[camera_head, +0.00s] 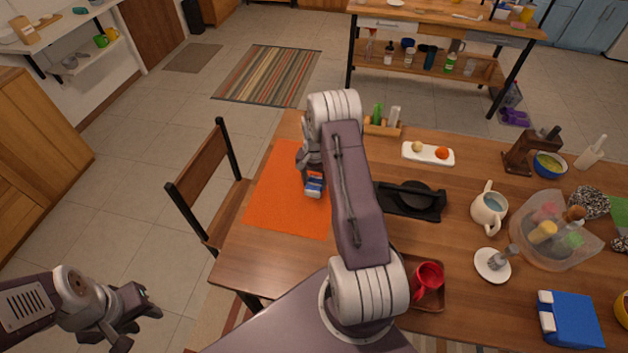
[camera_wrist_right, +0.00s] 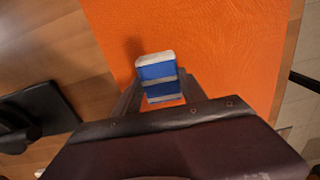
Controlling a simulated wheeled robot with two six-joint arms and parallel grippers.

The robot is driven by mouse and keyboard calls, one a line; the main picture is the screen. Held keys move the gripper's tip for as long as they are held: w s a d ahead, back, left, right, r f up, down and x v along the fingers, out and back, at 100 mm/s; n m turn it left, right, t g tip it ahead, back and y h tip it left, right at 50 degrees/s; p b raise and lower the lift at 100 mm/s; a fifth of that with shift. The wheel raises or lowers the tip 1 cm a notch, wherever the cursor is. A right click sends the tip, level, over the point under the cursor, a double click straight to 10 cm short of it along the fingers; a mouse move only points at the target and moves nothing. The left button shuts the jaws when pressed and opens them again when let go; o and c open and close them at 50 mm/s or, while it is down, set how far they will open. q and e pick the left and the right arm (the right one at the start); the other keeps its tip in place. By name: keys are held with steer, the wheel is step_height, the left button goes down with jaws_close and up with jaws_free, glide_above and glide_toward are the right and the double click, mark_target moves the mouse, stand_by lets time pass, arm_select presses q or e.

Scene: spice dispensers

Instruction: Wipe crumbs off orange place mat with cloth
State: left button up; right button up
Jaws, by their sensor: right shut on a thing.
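The orange place mat (camera_head: 277,205) lies flat on the wooden table at its left end and fills much of the right wrist view (camera_wrist_right: 215,40). My right gripper (camera_head: 312,176) is over the right part of the mat. It is shut on a small folded blue and white cloth (camera_head: 314,187), which shows between the fingers in the right wrist view (camera_wrist_right: 156,70). I cannot tell whether the cloth touches the mat. No crumbs can be made out on the mat; my right arm hides part of it. My left gripper (camera_head: 145,316) is open and empty, off the table at lower left.
A black griddle (camera_head: 413,198) is right of the mat. A white dish (camera_head: 428,154), a holder with bottles (camera_head: 382,129), a white pitcher (camera_head: 489,211) and a tray with a red mug (camera_head: 428,280) stand nearby. A chair (camera_head: 206,185) is at the table's left edge.

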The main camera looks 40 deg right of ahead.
steer(key=r+p, duration=0.1)
steer(key=r, duration=0.1)
steer(key=r+p, duration=0.1)
steer(key=r, duration=0.1)
steer(key=shift+w+a+r, duration=0.15)
steer(key=shift+w+r, duration=0.05)
steer(key=shift+r, duration=0.2)
step_height(320, 180, up, 2)
steer(key=shift+s+r+p, duration=0.1)
steer(key=shift+r+p, duration=0.05)
steer(key=shift+p, duration=1.05)
steer(key=shift+r+p, duration=0.45)
steer(key=shift+r, duration=0.15)
